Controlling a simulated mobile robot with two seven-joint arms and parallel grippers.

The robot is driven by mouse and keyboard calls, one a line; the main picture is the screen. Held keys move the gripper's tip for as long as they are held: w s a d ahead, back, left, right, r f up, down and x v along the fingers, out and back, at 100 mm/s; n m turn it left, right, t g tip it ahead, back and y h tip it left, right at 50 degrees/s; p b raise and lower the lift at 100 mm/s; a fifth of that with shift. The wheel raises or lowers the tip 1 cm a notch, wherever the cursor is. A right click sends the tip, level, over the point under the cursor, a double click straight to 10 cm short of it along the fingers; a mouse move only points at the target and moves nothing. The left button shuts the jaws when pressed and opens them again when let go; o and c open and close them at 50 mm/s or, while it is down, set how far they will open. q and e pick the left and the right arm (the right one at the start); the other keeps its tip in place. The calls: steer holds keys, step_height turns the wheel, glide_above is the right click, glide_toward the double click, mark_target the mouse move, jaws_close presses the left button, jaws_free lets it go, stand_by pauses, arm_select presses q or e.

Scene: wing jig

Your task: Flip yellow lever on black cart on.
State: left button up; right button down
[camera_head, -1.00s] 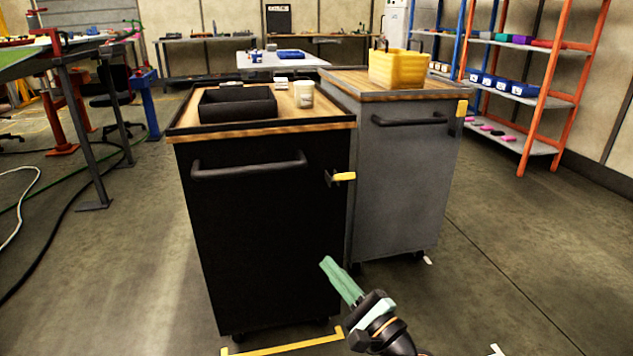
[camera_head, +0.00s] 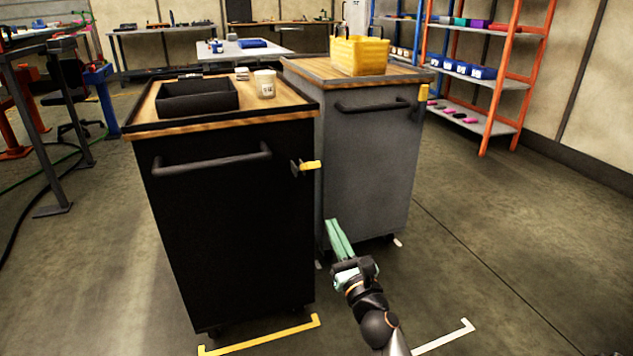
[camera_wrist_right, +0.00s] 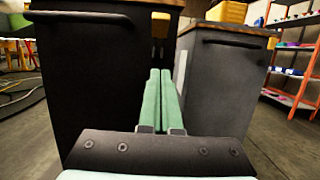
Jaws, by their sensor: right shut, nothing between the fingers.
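The black cart (camera_head: 225,230) stands left of centre in the head view and fills the left of the right wrist view (camera_wrist_right: 100,75). Its yellow lever (camera_head: 310,165) sticks out sideways to the right from a dark mount near the cart's upper right front edge. A yellow piece also shows at the top of the right wrist view (camera_wrist_right: 161,16). My right gripper (camera_head: 332,222) has green fingers (camera_wrist_right: 158,75), shut together and empty. It is below and a little right of the lever, apart from it. My left gripper is not in view.
A grey cart (camera_head: 365,180) with a yellow basket (camera_head: 360,55) stands close on the right, with its own yellow lever (camera_head: 423,92). A black bin (camera_head: 197,98) and a cup (camera_head: 265,83) sit on the black cart. Floor at the right is clear.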

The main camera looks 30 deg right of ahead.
mark_target(306, 167)
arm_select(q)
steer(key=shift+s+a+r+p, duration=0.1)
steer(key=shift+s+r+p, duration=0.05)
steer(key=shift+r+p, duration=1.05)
arm_select(e)
steer(key=r+x, duration=0.2)
steer(key=x, duration=1)
steer(key=shift+s+r, duration=0.3)
steer(key=shift+r, duration=0.1)
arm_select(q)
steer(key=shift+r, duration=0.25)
arm_select(e)
steer(key=shift+a+r, duration=0.1)
steer(key=shift+a, duration=0.05)
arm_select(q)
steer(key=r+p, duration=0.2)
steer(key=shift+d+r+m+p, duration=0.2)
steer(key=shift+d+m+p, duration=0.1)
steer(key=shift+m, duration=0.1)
arm_select(e)
steer(key=shift+r+g, duration=0.2)
steer(key=shift+g, duration=0.2)
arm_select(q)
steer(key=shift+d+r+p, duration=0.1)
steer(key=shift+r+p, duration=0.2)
arm_select(e)
steer(key=shift+y, duration=0.3)
